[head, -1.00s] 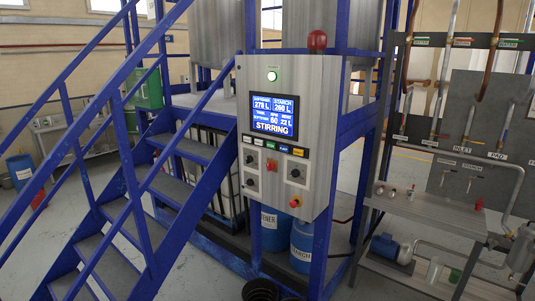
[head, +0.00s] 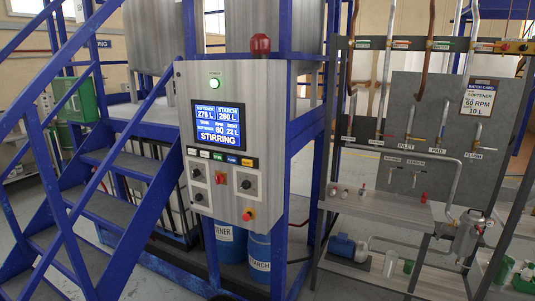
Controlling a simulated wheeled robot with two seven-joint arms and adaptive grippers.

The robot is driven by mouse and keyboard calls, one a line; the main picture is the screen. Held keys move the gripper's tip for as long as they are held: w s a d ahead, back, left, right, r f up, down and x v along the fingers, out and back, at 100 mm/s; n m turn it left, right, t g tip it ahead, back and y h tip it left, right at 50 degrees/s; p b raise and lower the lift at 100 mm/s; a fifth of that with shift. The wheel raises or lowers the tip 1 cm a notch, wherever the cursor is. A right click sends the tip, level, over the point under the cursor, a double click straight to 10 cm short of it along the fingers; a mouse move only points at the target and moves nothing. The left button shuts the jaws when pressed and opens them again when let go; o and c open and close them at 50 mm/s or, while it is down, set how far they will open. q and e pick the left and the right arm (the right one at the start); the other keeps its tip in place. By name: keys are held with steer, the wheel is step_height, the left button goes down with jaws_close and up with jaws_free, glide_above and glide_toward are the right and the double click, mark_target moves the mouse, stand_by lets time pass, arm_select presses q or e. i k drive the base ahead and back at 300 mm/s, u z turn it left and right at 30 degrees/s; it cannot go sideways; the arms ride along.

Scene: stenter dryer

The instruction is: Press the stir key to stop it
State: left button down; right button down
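The grey control panel (head: 265,120) stands left of centre in the head view, tilted slightly by perspective. Its blue screen (head: 218,126) reads "STIRRING", with softener 278 L, starch 260 L, 60 RPM and 22 L. Below the screen is a row of small coloured keys: a white key (head: 204,154), a green key (head: 217,156), a blue key (head: 232,159) and an orange key (head: 247,162) among them. Their labels are too small to read, so I cannot tell which is the stir key. A green lamp (head: 214,83) is lit above the screen. Neither gripper is in view.
Below the keys are black knobs, a red switch (head: 220,178) and a red emergency button (head: 249,214). Blue stairs (head: 107,205) rise at left. A pipe rack with a shelf (head: 380,206) stands at right, with a batch card (head: 478,97). Blue drums (head: 230,241) stand under the panel.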

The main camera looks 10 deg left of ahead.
mark_target(217, 156)
steer(key=z, duration=0.85)
steer(key=i, duration=1.45)
